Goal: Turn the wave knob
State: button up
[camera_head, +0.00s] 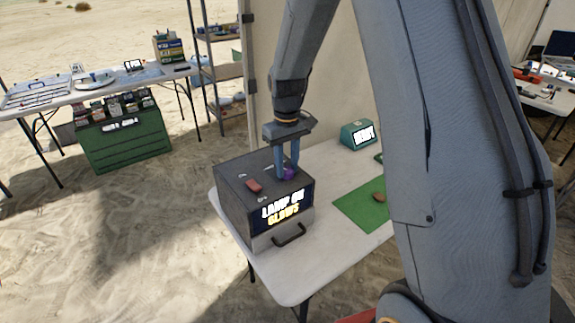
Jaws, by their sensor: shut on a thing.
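A dark box-shaped machine (235,203) stands on the white table, with a lit front display reading "LAMP ON" and a second line, perhaps "GLOWS". A purple knob (289,174) is on its top, toward the right. My gripper (288,173) points down over the box, its fingers shut on the purple knob. The fingers hide part of the knob, and its turn angle cannot be told. A red switch or block (253,185) is on the top, left of the knob. A drawer handle (289,235) is on the lower front.
The white table (310,265) also holds a green mat (352,212) with a small brown object (379,197), and a teal box with a display (358,134). My arm covers the right side. A green crate (125,140) and another table stand at the back left.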

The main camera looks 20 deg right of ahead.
aim_at(287, 169)
jog(key=shift+w+r+n, duration=0.1)
jog(key=shift+w+n, duration=0.05)
jog(key=shift+n, duration=0.25)
jog(key=o, duration=1)
jog(key=shift+o, duration=0.2)
jog(key=shift+r+b, duration=1.15)
jog(key=shift+r, duration=2.7)
jog(key=s+f+m, duration=0.2)
jog(key=s, duration=0.8)
jog(key=s+f+m+t+b, duration=0.1)
jog(key=s+f+m, duration=0.1)
jog(key=s, duration=0.9)
jog(key=shift+s+f, duration=0.15)
jog(key=shift+f, duration=0.65)
